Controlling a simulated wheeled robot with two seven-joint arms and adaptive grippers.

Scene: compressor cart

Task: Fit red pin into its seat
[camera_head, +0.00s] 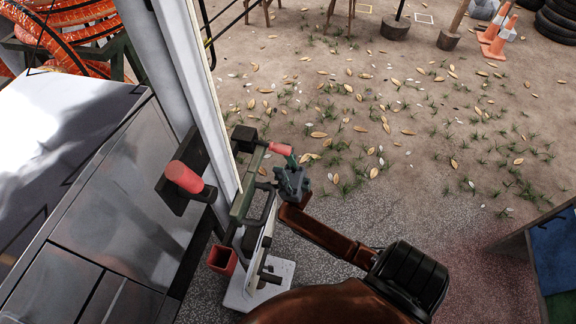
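A red cylindrical piece (280,149) lies near-level beside the green bracket (247,185) at the white post, with a dark teal part at its right end. My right gripper (290,178) is just below that teal end, close to it or touching. The fingertips are small and dark, so I cannot tell whether they are open or shut on it. A second, thicker red cylinder (184,177) sticks out from a dark plate on the post's left. I cannot tell which red piece is the pin, nor make out its seat. My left gripper is not in view.
The white post (205,85) rises beside grey metal panels (130,210) on the left. A red square open-topped tube (222,260) and a pale base plate (262,285) sit low by the post. Leaf-strewn ground at right is open; cones (493,42) and tyres stand far off.

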